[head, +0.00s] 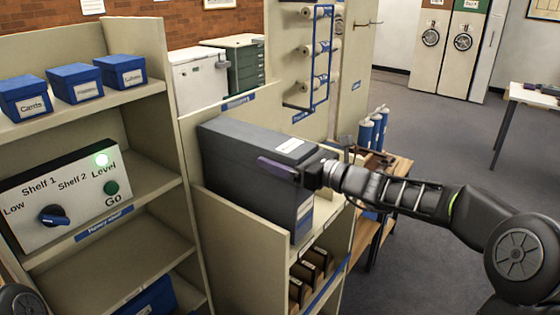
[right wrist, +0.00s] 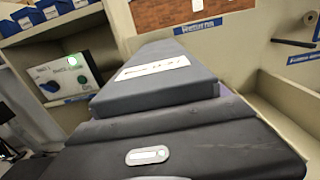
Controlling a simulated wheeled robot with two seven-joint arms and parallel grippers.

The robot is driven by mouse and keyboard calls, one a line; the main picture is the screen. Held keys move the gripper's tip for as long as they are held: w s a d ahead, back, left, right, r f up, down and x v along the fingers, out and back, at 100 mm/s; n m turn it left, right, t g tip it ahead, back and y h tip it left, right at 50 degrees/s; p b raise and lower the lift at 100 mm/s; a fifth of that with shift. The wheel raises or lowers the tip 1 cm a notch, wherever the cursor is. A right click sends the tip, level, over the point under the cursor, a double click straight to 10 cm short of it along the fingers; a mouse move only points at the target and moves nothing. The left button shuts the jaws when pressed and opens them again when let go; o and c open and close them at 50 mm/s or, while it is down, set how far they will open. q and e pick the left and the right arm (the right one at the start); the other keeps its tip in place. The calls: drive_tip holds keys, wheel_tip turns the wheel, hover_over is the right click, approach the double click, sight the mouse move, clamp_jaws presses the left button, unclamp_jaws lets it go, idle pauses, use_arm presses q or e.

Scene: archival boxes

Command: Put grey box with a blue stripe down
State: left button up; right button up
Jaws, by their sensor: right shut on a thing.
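The grey box (head: 240,165) is long and dark, with a white label on top and a blue stripe on its near right end. In the head view it is in the bay of the beige shelf unit (head: 235,240), between the tall divider and the low front panel. My right gripper (head: 280,169) is shut on the box near its right end, from the right side. In the right wrist view the box top (right wrist: 160,75) with its label lies just beyond the dark gripper body. The underside is hidden, so I cannot tell whether it touches the shelf. My left gripper is not in view.
At left, a shelf holds several blue boxes (head: 75,83) above a control panel (head: 65,195) with a knob and green lights. Small brown files (head: 310,270) stand below the grey box's end. Blue-wrapped rolls (head: 370,130) stand behind my right arm. Open floor lies right.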

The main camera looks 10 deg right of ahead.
drive_tip(key=shift+w+a+f, duration=0.15)
drive_tip(key=shift+a+f, duration=0.05)
drive_tip(key=shift+f, duration=0.4)
drive_tip(key=o, duration=2)
drive_tip(key=shift+f, duration=0.15)
drive_tip(key=shift+c, duration=0.2)
drive_tip(key=shift+d, duration=0.1)
drive_tip(key=b+v, duration=0.2)
drive_tip(key=v, duration=1)
drive_tip(key=shift+b, duration=0.35)
